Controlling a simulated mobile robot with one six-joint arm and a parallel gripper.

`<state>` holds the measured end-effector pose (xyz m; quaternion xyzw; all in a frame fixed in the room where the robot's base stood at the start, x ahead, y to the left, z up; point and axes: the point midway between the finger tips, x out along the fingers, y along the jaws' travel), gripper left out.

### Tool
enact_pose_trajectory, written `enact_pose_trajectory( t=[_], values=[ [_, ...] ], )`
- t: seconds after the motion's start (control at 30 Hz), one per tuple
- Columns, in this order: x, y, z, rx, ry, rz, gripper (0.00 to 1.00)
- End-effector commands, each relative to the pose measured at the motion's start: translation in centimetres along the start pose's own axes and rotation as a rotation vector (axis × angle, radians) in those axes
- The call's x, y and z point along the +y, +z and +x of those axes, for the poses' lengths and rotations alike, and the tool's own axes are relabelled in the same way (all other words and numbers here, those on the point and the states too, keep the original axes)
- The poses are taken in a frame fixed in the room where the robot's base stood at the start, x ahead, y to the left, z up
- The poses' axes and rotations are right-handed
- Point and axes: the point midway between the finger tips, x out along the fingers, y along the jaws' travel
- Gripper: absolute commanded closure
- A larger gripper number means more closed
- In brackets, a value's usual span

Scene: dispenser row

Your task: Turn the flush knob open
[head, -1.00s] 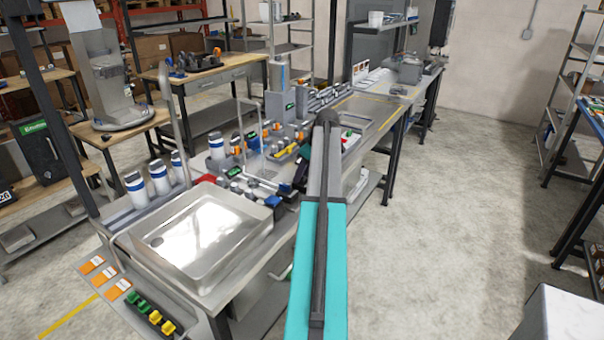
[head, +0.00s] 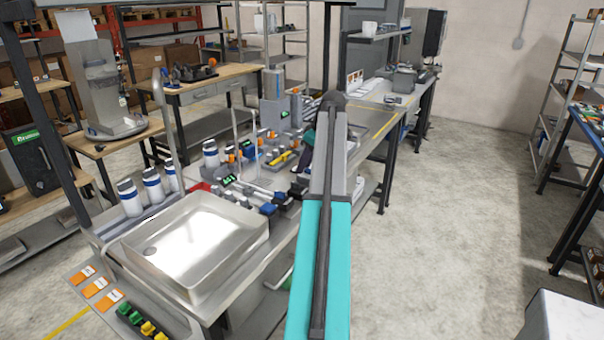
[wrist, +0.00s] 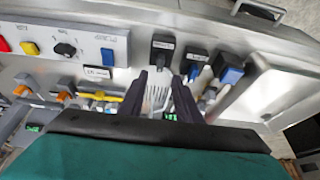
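My gripper (wrist: 160,92) shows in the wrist view with its two dark fingers apart and nothing seen between them. Beyond its tips is a black block (wrist: 162,48) with a small label, and to the right are two blue-topped blocks (wrist: 195,62) (wrist: 230,72). A black rotary knob (wrist: 65,48) sits on a pale panel (wrist: 85,38) to the left, apart from the fingers. The labels are too small to read, so I cannot tell which part is the flush knob. In the head view my arm hides most of the gripper.
A steel basin (head: 205,235) stands at the bench's near end, with white bottles (head: 153,187) behind it. Thin upright pipes and several fittings crowd the bench. Green and yellow pieces (head: 140,322) line the front left. The floor (head: 440,240) to the right is clear.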

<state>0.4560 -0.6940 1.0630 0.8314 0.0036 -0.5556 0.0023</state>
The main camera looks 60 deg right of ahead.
Motion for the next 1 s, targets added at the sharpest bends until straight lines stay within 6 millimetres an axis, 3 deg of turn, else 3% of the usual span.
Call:
enact_pose_trajectory(
  t=[0.2, 0.4, 1.0],
  values=[
    [0.1, 0.0, -3.0, 0.001, 0.003, 0.000, 0.70],
    [0.1, 0.0, -4.7, 0.000, 0.002, 0.000, 0.70],
    [0.0, 0.0, -5.2, 0.000, 0.001, 0.000, 0.70]
  ],
)
